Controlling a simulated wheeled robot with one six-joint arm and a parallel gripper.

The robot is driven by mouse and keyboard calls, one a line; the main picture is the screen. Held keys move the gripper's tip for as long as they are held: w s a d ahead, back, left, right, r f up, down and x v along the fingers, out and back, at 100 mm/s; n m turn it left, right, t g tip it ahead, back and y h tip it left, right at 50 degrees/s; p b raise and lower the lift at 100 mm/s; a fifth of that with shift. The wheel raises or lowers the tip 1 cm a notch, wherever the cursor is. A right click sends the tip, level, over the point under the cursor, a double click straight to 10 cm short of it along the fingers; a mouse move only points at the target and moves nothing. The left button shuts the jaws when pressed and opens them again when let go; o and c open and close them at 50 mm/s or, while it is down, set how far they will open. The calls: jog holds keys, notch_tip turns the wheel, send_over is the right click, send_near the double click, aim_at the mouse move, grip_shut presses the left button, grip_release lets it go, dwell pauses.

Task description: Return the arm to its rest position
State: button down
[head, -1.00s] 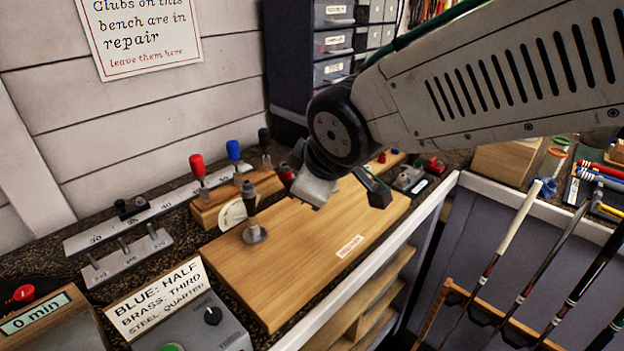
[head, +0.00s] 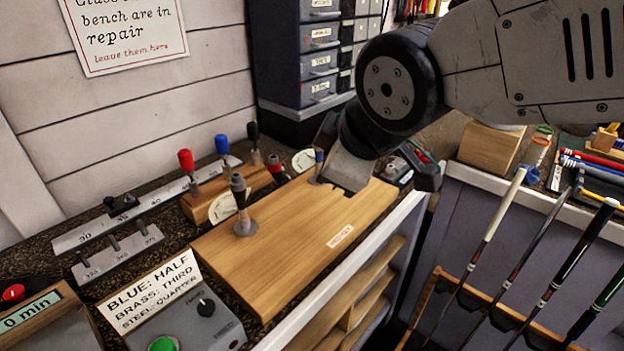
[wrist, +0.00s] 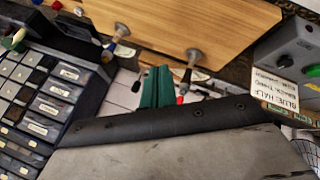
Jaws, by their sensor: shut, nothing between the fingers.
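My arm reaches in from the upper right of the head view, its wrist over the far right end of the wooden board (head: 285,255). My gripper's fingers are mostly hidden behind the wrist there. In the wrist view the green fingers of my gripper (wrist: 156,88) are shut together with nothing between them. A grey-handled upright tool (head: 241,205) stands on the board, apart from my gripper. A blue-topped upright piece (head: 318,165) stands near my wrist.
Red-, blue- and black-handled tools (head: 187,165) stand in a wooden rack behind the board. A drawer cabinet (head: 318,65) rises close behind my wrist. A control box (head: 190,320) stands front left. Golf clubs (head: 490,240) lean at the right.

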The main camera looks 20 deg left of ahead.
jog(key=s+d+f+m+g+h, duration=0.1)
jog(key=s+d+m, duration=0.3)
jog(key=d, duration=0.8)
jog(key=s+d+f+m+g+h, duration=0.1)
jog(key=s+d+m, duration=0.3)
jog(key=d+m, duration=0.4)
jog(key=s+d+f+m+g+h, duration=0.2)
jog(key=s+d+m+h, duration=0.1)
jog(key=d, duration=1.2)
jog(key=s+m, duration=0.1)
jog(key=m, duration=0.1)
jog(key=shift+s+d+f+m, duration=0.3)
jog(key=shift+s+m, duration=0.1)
